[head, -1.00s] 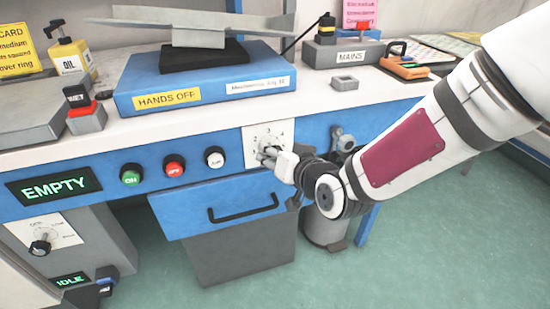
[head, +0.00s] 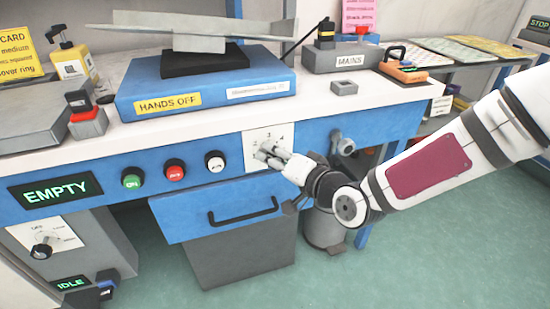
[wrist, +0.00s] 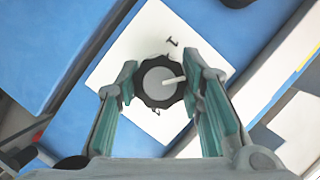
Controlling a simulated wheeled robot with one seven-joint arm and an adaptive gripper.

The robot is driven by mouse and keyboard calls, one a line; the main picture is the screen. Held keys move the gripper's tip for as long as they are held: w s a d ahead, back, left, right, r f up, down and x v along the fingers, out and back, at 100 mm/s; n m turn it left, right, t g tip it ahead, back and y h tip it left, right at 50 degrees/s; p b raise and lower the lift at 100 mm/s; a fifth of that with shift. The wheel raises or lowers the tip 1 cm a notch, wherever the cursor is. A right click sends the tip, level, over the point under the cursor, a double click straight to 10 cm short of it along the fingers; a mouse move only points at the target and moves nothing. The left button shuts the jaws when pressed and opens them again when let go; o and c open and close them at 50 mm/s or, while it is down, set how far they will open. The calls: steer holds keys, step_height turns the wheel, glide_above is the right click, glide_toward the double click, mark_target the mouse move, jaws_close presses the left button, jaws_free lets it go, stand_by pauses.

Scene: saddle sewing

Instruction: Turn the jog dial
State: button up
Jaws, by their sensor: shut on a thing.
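The jog dial (wrist: 155,88) shows in the wrist view as a round black knob with a scalloped rim, a grey face and a white pointer line. It sits on a white square plate (wrist: 112,72) with printed marks. My gripper (wrist: 162,84) has one finger on each side of the dial and is shut on its rim. In the head view my gripper (head: 268,152) is at the white numbered plate (head: 254,138) on the blue bench front, and its fingers hide the dial there.
A blue drawer (head: 185,218) with a black handle is below. A second knob (head: 42,250) is on the grey cabinet at lower left. The green floor is clear at right.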

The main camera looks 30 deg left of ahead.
steer(key=o, duration=1.2)
steer(key=v, duration=1.2)
steer(key=shift+w, duration=0.1)
